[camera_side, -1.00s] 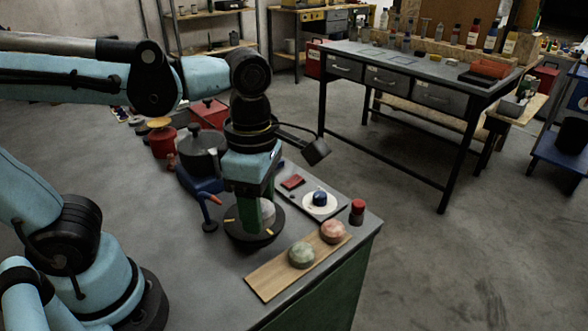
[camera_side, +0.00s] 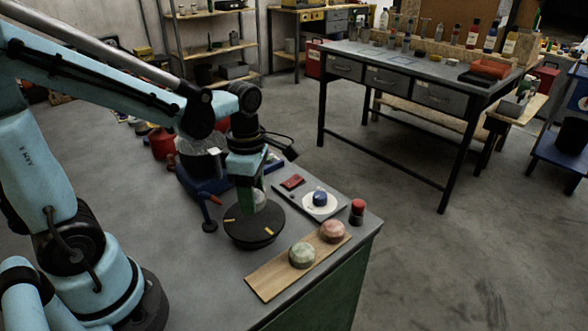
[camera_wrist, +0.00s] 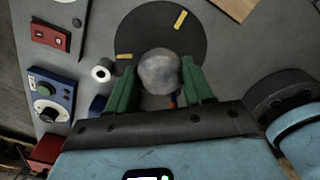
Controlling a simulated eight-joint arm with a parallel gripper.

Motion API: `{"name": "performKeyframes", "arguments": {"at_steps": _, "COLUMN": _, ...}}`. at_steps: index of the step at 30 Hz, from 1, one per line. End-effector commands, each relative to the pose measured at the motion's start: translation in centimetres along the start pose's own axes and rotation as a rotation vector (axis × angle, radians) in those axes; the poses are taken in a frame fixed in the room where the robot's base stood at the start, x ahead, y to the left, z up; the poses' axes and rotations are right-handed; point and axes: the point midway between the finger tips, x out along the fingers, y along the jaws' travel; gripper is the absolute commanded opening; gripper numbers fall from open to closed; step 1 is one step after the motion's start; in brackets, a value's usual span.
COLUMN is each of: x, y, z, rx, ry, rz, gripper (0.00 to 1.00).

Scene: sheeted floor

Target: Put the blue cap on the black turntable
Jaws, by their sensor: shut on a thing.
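The blue cap (camera_wrist: 160,72) is a rounded, pale grey-blue marbled piece. In the wrist view it sits between the green fingers of my gripper (camera_wrist: 161,84), which is shut on it. The side view shows it partly hidden by a finger (camera_side: 258,199). The black turntable (camera_side: 252,232) is a round dark disc with yellow marks on the grey bench. In the side view my gripper (camera_side: 257,192) holds the cap above the turntable, apparently clear of it. In the wrist view the turntable (camera_wrist: 190,30) lies beyond the cap.
A wooden board (camera_side: 268,281) with a green cap (camera_side: 302,255) and a pink cap (camera_side: 332,231) lies at the bench's front right. A blue vise (camera_side: 187,178) is behind left.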

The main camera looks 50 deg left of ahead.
Motion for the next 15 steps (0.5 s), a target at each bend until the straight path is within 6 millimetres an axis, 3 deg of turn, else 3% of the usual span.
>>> {"name": "performKeyframes", "arguments": {"at_steps": 7, "x": 2.7, "y": 0.0, "z": 0.1, "rx": 0.000, "ry": 0.000, "rz": 0.000, "gripper": 0.16}}
{"name": "performKeyframes", "arguments": {"at_steps": 15, "x": 3.1, "y": -0.1, "z": 0.0, "rx": 0.000, "ry": 0.000, "rz": 0.000, "gripper": 0.16}}
